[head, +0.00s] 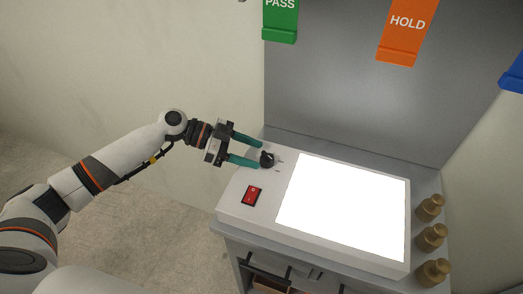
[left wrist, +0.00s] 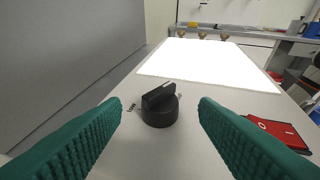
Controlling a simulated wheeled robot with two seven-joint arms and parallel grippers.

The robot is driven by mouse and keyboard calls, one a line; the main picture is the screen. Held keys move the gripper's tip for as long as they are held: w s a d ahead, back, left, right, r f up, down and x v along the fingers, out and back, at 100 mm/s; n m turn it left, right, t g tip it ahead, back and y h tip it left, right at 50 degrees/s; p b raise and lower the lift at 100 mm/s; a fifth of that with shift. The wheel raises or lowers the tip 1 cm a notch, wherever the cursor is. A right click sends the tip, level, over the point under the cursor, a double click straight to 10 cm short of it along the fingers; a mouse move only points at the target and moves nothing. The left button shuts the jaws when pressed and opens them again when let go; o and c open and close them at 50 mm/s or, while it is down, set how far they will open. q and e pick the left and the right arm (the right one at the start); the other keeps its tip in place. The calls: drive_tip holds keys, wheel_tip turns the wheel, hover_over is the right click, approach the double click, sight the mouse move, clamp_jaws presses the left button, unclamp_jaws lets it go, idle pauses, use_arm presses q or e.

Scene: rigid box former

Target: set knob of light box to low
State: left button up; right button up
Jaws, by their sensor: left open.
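The light box (head: 343,262) stands on a grey cabinet, its panel glowing white. Its black knob (head: 267,159) sits at the back left of the box top. In the left wrist view the knob (left wrist: 160,105) shows a raised grip bar with a light mark, and small printed labels lie beside it, one at its left partly readable as "LOW". My left gripper (head: 249,151) is open, its two green fingers pointing at the knob. In the left wrist view the fingers are on either side, apart from the knob. My right gripper is not in view.
A red rocker switch (head: 252,195) lies on the box top in front of the knob. Several brass weights (head: 431,237) stand along the right side. Green PASS (head: 281,20), orange HOLD (head: 406,32) and blue (head: 513,75) holders hang on the grey back panel.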

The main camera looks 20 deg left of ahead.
sight(264, 157)
use_arm(q)
drive_tip(key=shift+x, duration=1.15)
drive_tip(key=shift+d+f, duration=0.2)
drive_tip(key=shift+d, duration=0.2)
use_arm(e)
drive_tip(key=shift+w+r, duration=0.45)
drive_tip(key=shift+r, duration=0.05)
use_arm(q)
drive_tip(key=c, duration=1)
drive_tip(key=shift+o, duration=0.2)
drive_tip(key=shift+p, duration=0.3)
